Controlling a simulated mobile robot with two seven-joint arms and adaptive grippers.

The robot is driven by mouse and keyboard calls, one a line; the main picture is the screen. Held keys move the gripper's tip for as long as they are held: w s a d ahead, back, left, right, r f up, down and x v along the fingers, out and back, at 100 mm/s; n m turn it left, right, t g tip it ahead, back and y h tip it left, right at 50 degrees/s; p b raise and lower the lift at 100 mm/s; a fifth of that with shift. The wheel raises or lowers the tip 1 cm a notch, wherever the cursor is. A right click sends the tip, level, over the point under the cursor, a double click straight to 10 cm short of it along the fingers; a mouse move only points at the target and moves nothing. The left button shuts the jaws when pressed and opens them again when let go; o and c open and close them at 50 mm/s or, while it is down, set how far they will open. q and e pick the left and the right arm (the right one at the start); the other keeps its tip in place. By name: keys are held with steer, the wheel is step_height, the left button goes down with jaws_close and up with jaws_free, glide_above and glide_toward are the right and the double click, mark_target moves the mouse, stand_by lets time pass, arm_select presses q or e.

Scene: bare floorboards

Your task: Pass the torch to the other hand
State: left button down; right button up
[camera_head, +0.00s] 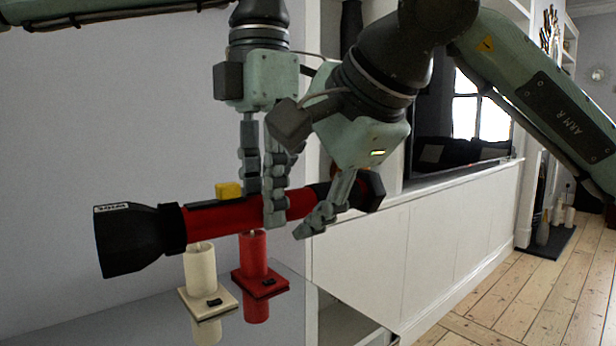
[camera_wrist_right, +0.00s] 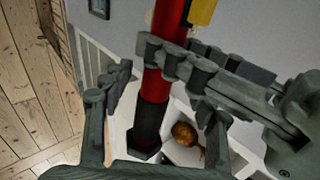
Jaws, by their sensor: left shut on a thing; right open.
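The torch (camera_head: 212,219) has a red body, a wide black head at the left, a yellow switch on top and a black tail at the right. It is held roughly level in the head view. My left gripper (camera_head: 262,205) is shut on the red body, right of the switch. My right gripper (camera_head: 335,212) is open near the tail end. In the right wrist view the torch tail (camera_wrist_right: 151,117) lies between the spread fingers of the right gripper (camera_wrist_right: 155,112), with gaps at the sides. The left gripper's fingers (camera_wrist_right: 200,70) cross the red body there.
A cream candle (camera_head: 200,262) and a red candle (camera_head: 252,250), each on a square base, stand on a grey glossy surface (camera_head: 270,325) below the torch. A white cabinet (camera_head: 450,240) runs behind at the right. A brown round object (camera_wrist_right: 185,133) shows below the torch.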

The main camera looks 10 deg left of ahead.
jaws_close()
arm_select(q)
steer(key=c, duration=1)
jaws_free()
